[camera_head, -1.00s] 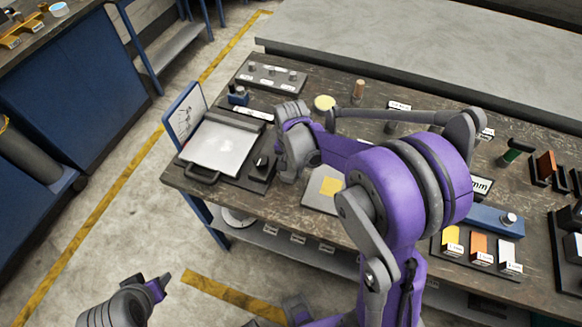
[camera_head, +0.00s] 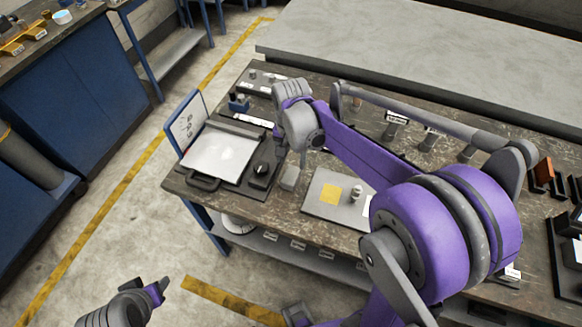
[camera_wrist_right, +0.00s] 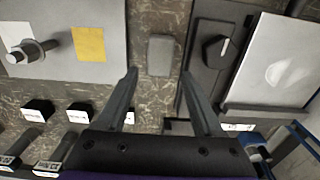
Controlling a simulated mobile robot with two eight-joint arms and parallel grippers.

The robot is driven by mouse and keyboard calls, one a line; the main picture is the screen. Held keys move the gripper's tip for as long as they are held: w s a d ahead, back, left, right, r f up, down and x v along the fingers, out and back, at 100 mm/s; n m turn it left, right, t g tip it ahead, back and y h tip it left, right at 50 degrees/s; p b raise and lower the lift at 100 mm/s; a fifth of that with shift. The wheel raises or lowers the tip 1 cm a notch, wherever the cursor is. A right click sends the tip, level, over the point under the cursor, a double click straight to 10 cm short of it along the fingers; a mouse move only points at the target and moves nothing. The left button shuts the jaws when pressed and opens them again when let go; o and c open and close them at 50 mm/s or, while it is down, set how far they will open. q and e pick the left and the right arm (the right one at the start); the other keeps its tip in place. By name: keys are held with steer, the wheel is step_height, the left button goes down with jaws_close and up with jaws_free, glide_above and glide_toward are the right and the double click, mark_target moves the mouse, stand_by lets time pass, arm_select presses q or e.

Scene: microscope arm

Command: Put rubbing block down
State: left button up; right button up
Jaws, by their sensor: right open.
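The rubbing block (camera_head: 290,178) is a small grey block. In the head view my right gripper (camera_head: 292,158) hangs just above and behind the block. My left gripper (camera_head: 163,287) is off the table at lower left; its jaw opening is unclear.
The device with a pale top plate (camera_head: 222,152) and black knob (camera_head: 261,168) stands left of the block. The grey plate (camera_head: 318,204) with a yellow square (camera_head: 329,193) and a small metal piece lies to the right. Bare tabletop lies in front.

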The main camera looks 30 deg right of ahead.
steer(key=s+a+n+t, duration=0.2)
steer(key=s+a+n, duration=0.1)
steer(key=s+n, duration=0.2)
steer(key=s+a+r+n+t, duration=0.1)
steer(key=s+a+n+t, duration=0.2)
steer(key=s, duration=0.7)
steer(key=shift+s+a+n, duration=0.15)
steer(key=shift+a+n, duration=0.25)
steer(key=shift+n, duration=0.6)
steer(key=shift+o, duration=0.3)
steer(key=m+g+b, duration=0.5)
steer(key=m, duration=0.5)
glide_above(291, 175)
step_height(291, 175, down, 10)
steer(key=shift+r+b, duration=0.1)
steer(key=shift+b, duration=0.35)
